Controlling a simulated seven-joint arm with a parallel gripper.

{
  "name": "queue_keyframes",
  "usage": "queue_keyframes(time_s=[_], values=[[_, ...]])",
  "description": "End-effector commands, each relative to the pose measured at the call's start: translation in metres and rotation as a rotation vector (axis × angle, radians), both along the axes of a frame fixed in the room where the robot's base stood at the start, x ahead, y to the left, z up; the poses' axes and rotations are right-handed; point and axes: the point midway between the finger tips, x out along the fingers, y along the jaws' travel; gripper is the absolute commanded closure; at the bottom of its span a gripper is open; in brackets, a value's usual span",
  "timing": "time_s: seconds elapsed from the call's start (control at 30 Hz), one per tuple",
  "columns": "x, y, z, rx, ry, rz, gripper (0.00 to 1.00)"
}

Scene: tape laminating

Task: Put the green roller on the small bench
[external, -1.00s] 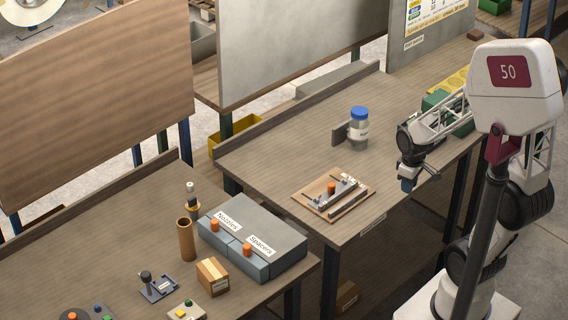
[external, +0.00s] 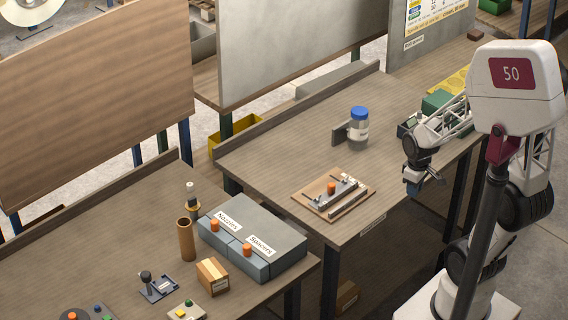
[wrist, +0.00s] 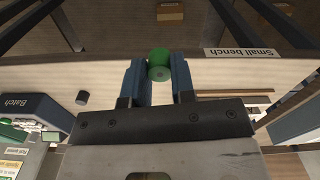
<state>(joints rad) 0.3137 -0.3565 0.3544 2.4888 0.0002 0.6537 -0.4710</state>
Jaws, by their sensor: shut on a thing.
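The green roller (wrist: 159,62) sits between the two blue fingers of my gripper (wrist: 158,75) in the wrist view, with its round end showing beyond the fingertips. My gripper is shut on it. A strip labelled "Small bench" (wrist: 243,52) shows at the right of the wrist view, upside down, along a pale wooden edge. In the external view my gripper (external: 424,186) hangs at the right, beside the front edge of the right-hand bench (external: 290,135). I cannot make out the roller there.
A wooden board with a metal fixture (external: 313,208) and a blue-capped jar (external: 358,130) stand on the right-hand bench.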

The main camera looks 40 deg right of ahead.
Motion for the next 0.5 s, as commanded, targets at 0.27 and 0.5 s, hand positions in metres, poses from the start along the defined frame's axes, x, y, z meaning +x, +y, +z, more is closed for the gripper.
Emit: queue_keyframes(time_s=[0.27, 0.5], values=[[0.031, -0.009, -0.004, 0.001, 0.002, 0.000, 0.98], [0.059, -0.018, -0.007, 0.001, 0.002, 0.000, 0.98]])
